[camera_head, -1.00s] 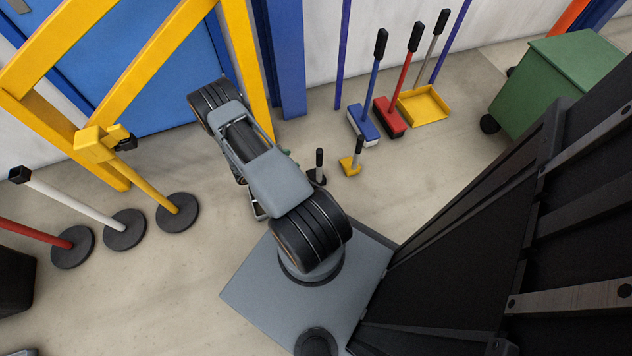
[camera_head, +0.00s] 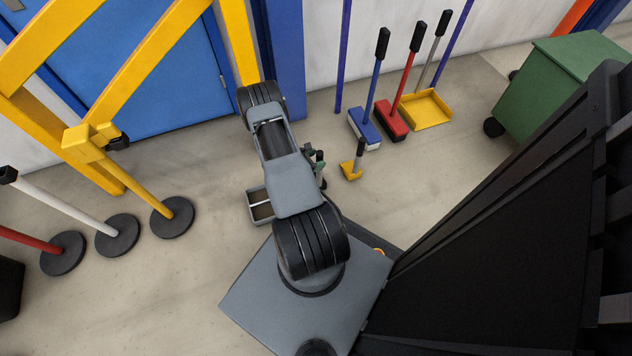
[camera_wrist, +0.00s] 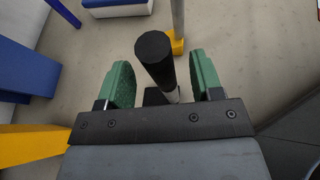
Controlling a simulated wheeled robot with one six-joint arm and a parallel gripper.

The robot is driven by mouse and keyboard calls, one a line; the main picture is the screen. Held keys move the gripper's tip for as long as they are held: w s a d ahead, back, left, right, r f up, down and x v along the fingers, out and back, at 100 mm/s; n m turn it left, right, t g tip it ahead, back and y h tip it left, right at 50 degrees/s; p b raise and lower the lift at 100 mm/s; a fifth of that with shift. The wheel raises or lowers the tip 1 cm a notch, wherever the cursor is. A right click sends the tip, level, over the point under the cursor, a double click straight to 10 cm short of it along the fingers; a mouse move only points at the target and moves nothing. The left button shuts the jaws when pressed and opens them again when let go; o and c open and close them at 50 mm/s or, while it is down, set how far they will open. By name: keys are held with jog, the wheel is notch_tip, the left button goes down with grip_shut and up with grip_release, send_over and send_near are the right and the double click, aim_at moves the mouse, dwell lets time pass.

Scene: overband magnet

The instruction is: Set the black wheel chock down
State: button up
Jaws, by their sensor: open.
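The black wheel chock has an upright handle with a black grip and a pale shaft. In the wrist view its grip (camera_wrist: 153,48) rises between the two green fingers of my gripper (camera_wrist: 161,68), with a gap on each side. A bit of its dark base shows below; the rest is hidden behind the gripper's front plate. In the head view my gripper (camera_head: 318,168) is at the chock, and my arm hides most of both. The gripper is open, one finger on either side of the handle, not clamped on it.
A yellow chock (camera_head: 351,170) stands close to the right. Beyond are a blue broom (camera_head: 364,125), a red broom (camera_head: 392,120) and a yellow dustpan (camera_head: 427,110). Barrier posts (camera_head: 172,217) stand at left, a green bin (camera_head: 560,80) at right.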

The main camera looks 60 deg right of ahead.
jog(key=shift+x, duration=1.15)
grip_shut()
